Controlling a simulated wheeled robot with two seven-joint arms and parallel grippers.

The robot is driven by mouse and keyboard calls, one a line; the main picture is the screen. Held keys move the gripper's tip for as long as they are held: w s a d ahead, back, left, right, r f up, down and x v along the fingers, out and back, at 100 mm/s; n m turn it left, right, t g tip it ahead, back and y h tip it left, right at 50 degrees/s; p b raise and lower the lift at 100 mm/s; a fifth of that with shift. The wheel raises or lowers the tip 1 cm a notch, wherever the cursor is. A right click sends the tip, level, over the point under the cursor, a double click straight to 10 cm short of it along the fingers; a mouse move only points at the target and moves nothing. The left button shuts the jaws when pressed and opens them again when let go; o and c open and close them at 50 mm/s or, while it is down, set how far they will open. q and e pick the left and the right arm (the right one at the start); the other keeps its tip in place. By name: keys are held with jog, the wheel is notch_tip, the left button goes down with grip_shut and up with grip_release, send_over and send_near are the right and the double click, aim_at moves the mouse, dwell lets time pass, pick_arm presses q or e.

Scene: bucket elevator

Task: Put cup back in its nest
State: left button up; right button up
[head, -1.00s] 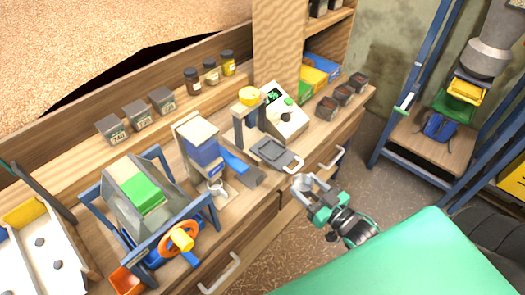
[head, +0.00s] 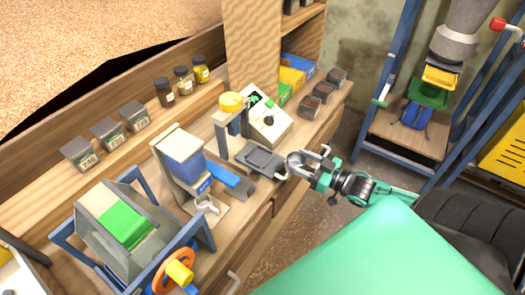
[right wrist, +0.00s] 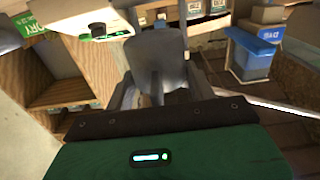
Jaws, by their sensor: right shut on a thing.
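My right gripper (head: 311,167) is shut on a grey metal cup (head: 297,161). It holds the cup just right of the grey flat tray (head: 262,157) at the bench's front edge; I cannot tell whether they touch. In the right wrist view the grey cup (right wrist: 158,55) rises between the fingers (right wrist: 160,95), whose tips are partly hidden behind it. A small white ring-shaped piece (head: 207,204) sits below the blue and beige dispenser (head: 182,160). I cannot tell which fitting is the cup's nest. My left gripper is not in view.
The bench also carries a white device with a green display (head: 262,117), a hopper frame with an orange wheel (head: 172,272), labelled tins (head: 106,134) and jars (head: 183,82). A blue rack (head: 405,130) stands at the right. Floor shows between bench and rack.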

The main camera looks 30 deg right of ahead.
jog(key=p, duration=0.2)
send_over(267, 162)
jog(key=w, duration=0.2)
notch_tip(267, 162, down, 3)
jog(key=shift+r+p, duration=0.15)
jog(key=shift+p, duration=0.5)
jog(key=shift+f, duration=0.45)
jog(key=o, duration=1.4)
jog(key=shift+f, duration=0.1)
jog(key=shift+s+d, duration=0.2)
jog(key=shift+s, duration=0.35)
jog(key=b+v, duration=0.2)
jog(key=v, duration=0.8)
jog(key=shift+s+d, duration=0.15)
jog(key=shift+s, duration=0.2)
